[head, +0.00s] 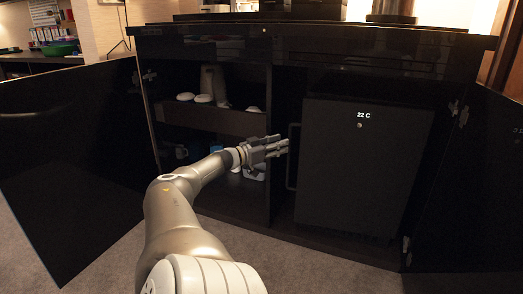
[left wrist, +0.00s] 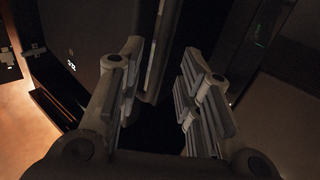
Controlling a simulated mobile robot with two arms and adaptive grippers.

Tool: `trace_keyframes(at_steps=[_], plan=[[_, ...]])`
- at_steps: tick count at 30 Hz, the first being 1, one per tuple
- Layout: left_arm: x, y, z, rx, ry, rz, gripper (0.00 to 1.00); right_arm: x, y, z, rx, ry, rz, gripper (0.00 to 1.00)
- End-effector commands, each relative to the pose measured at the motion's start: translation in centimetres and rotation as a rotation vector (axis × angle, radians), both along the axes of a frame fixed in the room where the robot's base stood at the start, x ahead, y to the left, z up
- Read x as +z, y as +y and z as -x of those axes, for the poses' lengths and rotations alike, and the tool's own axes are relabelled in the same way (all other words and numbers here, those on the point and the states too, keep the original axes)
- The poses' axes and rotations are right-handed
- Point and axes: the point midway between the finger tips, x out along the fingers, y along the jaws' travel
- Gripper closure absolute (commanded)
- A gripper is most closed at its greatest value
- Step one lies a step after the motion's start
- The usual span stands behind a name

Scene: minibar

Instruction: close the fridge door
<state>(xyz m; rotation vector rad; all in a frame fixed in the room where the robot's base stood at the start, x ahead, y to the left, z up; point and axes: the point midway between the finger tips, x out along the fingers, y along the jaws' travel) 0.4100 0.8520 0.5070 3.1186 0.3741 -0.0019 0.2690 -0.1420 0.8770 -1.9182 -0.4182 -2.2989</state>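The fridge (head: 365,165) is a dark box in the right compartment of the black cabinet, with a "22 C" display on its front. Its door front looks shut or nearly shut; I cannot tell whether a gap remains. A thin upright handle (head: 292,157) runs along the door's left edge. My left gripper (head: 284,146) is just left of the handle, its fingers pointing right. In the left wrist view the gripper (left wrist: 163,55) is open, and the handle (left wrist: 158,50) shows ahead between the fingertips; contact is unclear. My right gripper is out of view.
The left cabinet door (head: 70,165) and the right cabinet door (head: 470,185) stand wide open. The left compartment holds a shelf (head: 215,119) with a pale jug (head: 213,82) and white cups. Carpet (head: 285,270) is clear in front.

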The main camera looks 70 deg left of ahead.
Motion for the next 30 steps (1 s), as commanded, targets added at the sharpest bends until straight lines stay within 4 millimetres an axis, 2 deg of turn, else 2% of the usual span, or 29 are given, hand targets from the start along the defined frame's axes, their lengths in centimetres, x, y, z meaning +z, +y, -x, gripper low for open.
trace_keyframes(at_steps=[8,19,24,30], plan=[[-0.1,-0.4,1.9,0.002,0.004,0.001,0.67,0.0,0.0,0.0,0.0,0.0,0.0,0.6],[-0.1,-1.2,5.7,0.004,0.003,0.002,0.67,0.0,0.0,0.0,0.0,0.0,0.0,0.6],[0.0,-1.4,6.5,0.004,0.001,0.0,0.67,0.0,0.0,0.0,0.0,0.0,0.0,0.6],[0.0,-1.5,6.7,0.003,0.001,-0.001,0.67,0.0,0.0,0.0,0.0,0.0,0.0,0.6]])
